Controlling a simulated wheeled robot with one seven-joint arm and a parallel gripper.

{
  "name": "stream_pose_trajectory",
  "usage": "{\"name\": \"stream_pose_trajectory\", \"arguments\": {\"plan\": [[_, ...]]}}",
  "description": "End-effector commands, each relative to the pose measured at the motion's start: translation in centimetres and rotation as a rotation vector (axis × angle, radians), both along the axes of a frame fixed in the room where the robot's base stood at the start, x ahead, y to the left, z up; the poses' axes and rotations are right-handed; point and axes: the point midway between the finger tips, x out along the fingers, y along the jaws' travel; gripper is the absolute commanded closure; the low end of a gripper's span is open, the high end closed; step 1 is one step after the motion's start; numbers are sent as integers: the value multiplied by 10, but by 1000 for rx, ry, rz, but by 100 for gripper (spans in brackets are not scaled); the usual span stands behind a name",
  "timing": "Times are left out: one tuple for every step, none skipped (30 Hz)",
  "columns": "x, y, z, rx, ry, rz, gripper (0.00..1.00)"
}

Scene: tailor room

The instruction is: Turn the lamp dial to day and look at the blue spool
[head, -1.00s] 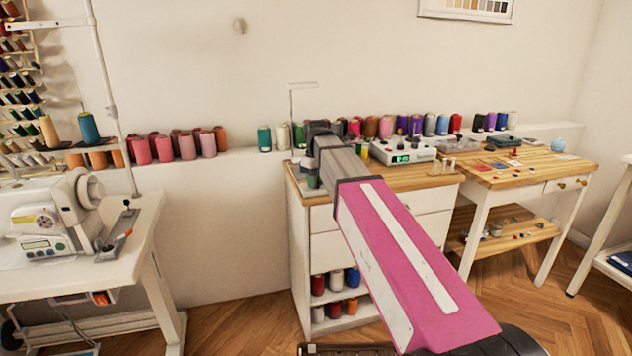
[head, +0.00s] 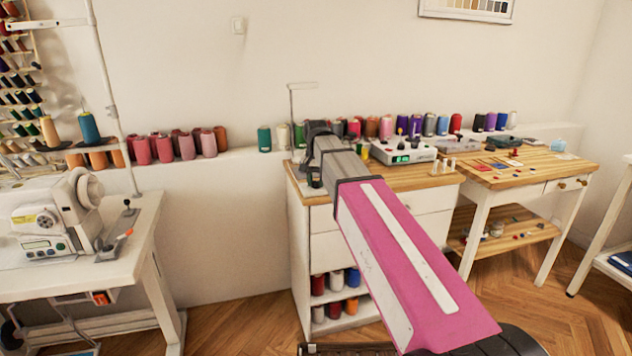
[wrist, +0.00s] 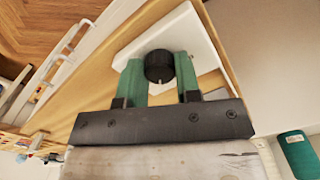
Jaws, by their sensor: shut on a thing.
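In the wrist view the black round dial (wrist: 158,66) sits on a white base plate (wrist: 196,35). A small pale mark shows on its near side. My gripper (wrist: 159,63) has its green fingers on either side of the dial, shut on it. In the head view my gripper (head: 314,178) is low at the left end of the wooden-topped cabinet, and my arm hides the dial. A thin lamp-like stand (head: 291,115) rises behind it. A blue spool (head: 354,277) stands in the cabinet's open shelf; a blue-grey one (head: 429,125) stands on the wall ledge. I cannot tell which is meant.
A white device with a green display (head: 403,150) stands on the cabinet top (head: 405,178). A wooden table (head: 530,170) stands to the right, a sewing machine (head: 55,215) to the left. Several spools line the ledge. Floor between sewing table and cabinet is clear.

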Motion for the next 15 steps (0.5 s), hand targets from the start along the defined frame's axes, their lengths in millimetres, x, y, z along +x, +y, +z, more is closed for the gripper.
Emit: {"name": "stream_pose_trajectory", "arguments": {"plan": [[0, 0, 0, 0, -1, -36, 92], [0, 0, 0, 0, -1, -57, 92], [0, 0, 0, 0, -1, -86, 92], [0, 0, 0, 0, -1, -107, 92], [0, 0, 0, 0, -1, -126, 92], [0, 0, 0, 1, -1, -149, 92], [0, 0, 0, 1, -1, -167, 92], [0, 0, 0, 1, -1, -181, 92], [0, 0, 0, 1, -1, -201, 92], [0, 0, 0, 1, -1, -213, 92], [0, 0, 0, 1, -1, -226, 92], [0, 0, 1, 1, -1, -239, 92], [0, 0, 1, 1, -1, -249, 92], [0, 0, 1, 1, -1, -257, 92], [0, 0, 1, 1, -1, -266, 92]]}}
